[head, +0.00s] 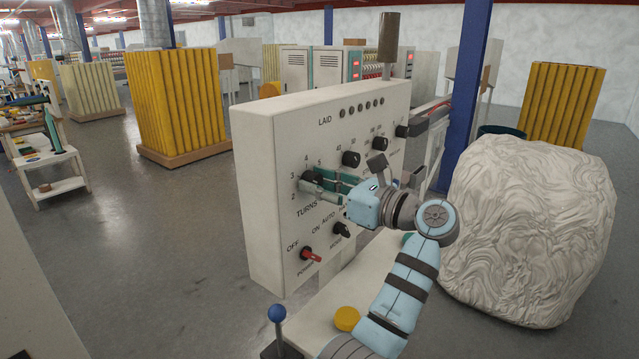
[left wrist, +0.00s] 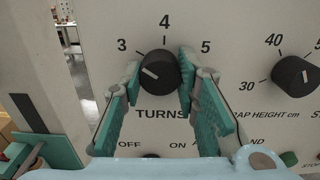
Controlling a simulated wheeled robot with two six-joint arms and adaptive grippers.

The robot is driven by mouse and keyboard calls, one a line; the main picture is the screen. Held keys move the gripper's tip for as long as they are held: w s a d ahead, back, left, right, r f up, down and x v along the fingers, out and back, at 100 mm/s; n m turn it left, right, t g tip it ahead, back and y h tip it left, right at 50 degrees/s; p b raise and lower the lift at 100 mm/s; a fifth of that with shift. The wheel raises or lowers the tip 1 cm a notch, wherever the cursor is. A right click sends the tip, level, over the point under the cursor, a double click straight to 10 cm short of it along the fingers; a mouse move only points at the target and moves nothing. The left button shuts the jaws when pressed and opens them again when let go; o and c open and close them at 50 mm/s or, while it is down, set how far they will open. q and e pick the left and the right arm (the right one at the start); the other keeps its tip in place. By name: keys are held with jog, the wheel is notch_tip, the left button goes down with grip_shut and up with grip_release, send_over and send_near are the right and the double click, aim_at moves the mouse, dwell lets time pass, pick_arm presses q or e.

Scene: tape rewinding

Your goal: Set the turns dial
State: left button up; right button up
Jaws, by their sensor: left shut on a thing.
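The black turns dial (left wrist: 160,70) is on the white control panel (left wrist: 235,25), above the word TURNS, with the numbers 3, 4 and 5 around it. Its white pointer line slants up and left, roughly toward the 3. In the head view the dial (head: 309,178) is at the panel's left side, partly covered by my fingers. My left gripper (head: 322,187) is shut on the dial. In the left wrist view its teal finger pads (left wrist: 160,82) stand on either side of the dial. My right gripper is not in view.
A red power switch (head: 307,254) and a black mode knob (head: 341,229) sit below the dial. More black knobs (head: 351,159) are to its right. A large white wrapped bale (head: 530,230) stands at the right. A yellow button (head: 347,318) and a blue-balled lever (head: 277,313) are in front.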

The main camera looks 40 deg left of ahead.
pick_arm(q)
jog(key=m+p, duration=0.1)
jog(key=m, duration=0.2)
jog(key=shift+r+m+p, duration=0.1)
jog(key=shift+m+p, duration=0.25)
jog(key=shift+m, duration=0.05)
jog(key=m+p, duration=0.2)
jog(key=m, duration=0.1)
jog(key=shift+m, duration=0.4)
jog(key=m+p, duration=0.3)
jog(key=shift+r+m, duration=0.1)
jog(key=shift+m, duration=0.2)
jog(key=m+p, duration=0.3)
jog(key=m, duration=0.1)
jog(key=shift+s+m+p, duration=0.1)
jog(key=shift+m+p, duration=0.2)
jog(key=shift+p, duration=0.05)
jog(key=m+p, duration=0.2)
jog(key=m, duration=0.1)
jog(key=shift+m, duration=2.1)
